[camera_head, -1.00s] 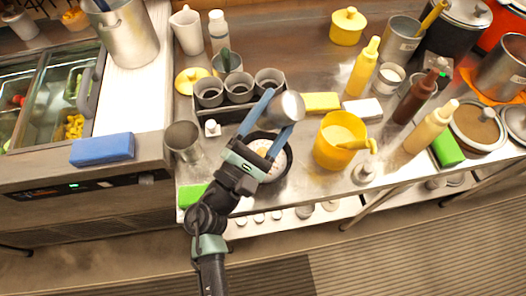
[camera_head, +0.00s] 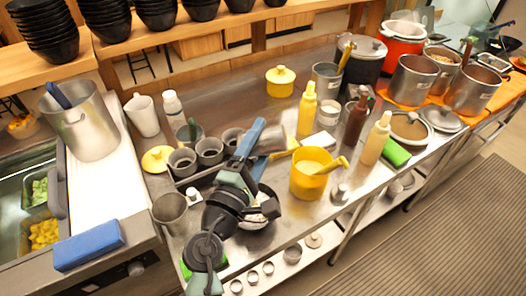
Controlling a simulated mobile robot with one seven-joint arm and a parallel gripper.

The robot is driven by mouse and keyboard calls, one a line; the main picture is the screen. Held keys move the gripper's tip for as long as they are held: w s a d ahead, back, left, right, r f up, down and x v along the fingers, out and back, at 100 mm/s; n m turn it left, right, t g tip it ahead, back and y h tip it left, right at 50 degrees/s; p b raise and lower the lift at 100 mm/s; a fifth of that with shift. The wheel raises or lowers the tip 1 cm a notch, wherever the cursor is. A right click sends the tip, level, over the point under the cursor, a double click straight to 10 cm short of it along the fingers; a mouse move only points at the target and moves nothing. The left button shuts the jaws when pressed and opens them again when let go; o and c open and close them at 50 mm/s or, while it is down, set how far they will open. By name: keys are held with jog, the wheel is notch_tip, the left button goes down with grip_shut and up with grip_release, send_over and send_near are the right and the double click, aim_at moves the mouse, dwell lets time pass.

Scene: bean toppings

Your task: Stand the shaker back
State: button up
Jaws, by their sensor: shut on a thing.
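A dark caddy (camera_head: 203,177) with several grey cups stands just left of the gripper. A bowl (camera_head: 268,208) lies partly hidden behind and below my gripper, on the counter.
A yellow pot (camera_head: 309,182) with a ladle stands right of my gripper. Sauce bottles (camera_head: 307,110) stand farther right. The counter's back (camera_head: 235,98) has bare room.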

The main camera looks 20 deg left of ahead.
notch_tip(320, 180, up, 2)
jog(key=m+p, duration=0.2)
jog(key=p, duration=0.1)
jog(key=shift+w+r+g, duration=0.1)
jog(key=shift+r+g, duration=0.1)
jog(key=shift+g, duration=0.1)
notch_tip(320, 180, up, 3)
jog(key=m+g+p, duration=0.2)
jog(key=m+p, duration=0.2)
jog(key=p, duration=0.3)
jog(key=shift+r+m+p, duration=0.1)
jog(key=shift+m+p, duration=0.2)
jog(key=m+g+y+p, duration=0.1)
jog(key=m+p, duration=0.2)
jog(key=p, duration=0.1)
jog(key=shift+m+g, duration=0.3)
jog(key=shift+m, duration=0.1)
jog(key=m+g+y+p, duration=0.1)
jog(key=m+p, duration=0.1)
jog(key=shift+d+p, duration=0.1)
jog(key=shift+p, duration=0.25)
jog(key=m+y+p, duration=0.1)
jog(key=m+g+y+p, duration=0.1)
jog(key=m+p, duration=0.1)
jog(key=shift+f, duration=0.3)
jog(key=shift+f+m+y, duration=0.2)
jog(key=shift+m+y, duration=0.4)
jog(key=shift+m, duration=0.1)
